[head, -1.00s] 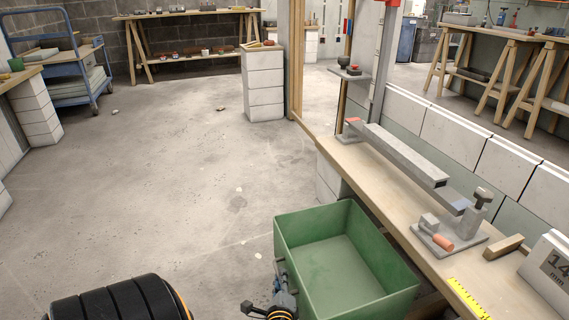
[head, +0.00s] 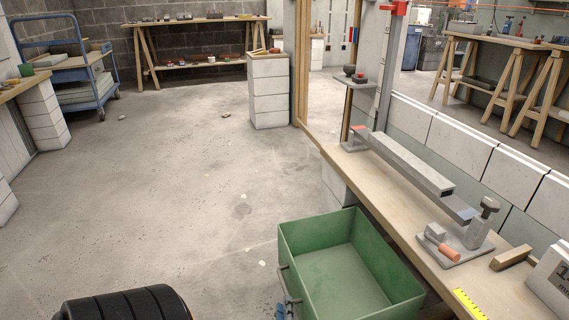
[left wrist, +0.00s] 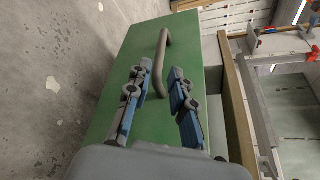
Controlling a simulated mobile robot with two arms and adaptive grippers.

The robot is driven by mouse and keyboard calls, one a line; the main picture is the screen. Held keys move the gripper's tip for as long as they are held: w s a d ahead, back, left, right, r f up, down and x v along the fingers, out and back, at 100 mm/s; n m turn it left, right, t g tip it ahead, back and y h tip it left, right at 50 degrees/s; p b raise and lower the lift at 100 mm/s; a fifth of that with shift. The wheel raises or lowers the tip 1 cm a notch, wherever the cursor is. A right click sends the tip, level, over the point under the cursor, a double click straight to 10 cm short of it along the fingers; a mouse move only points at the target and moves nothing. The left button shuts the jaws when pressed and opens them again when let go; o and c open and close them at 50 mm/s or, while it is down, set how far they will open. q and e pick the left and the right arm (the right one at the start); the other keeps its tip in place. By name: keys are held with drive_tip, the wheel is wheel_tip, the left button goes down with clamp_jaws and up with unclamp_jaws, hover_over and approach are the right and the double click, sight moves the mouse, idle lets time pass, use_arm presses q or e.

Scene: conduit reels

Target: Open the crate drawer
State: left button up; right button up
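The green crate drawer (head: 284,238) juts out from under the workbench in the head view, its open top showing an empty inside. Its dark bar handle (head: 287,287) is on the near left face. The left wrist view shows the green front (left wrist: 190,42) close up, with the grey handle (left wrist: 164,45) standing off it. My left gripper (left wrist: 159,70) is open, its two blue-and-grey fingers on either side of the handle's lower part. I cannot tell whether they touch it. In the head view only a bit of blue finger shows at the bottom edge. My right gripper is out of view.
The wooden workbench (head: 400,215) runs along the right, bearing a grey clamp tool (head: 470,235) and a long metal bar (head: 410,165). Open concrete floor lies left of the crate. A blue cart (head: 75,75) stands at the far left.

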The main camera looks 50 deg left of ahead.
use_arm(q)
drive_tip(key=shift+v, duration=1.95)
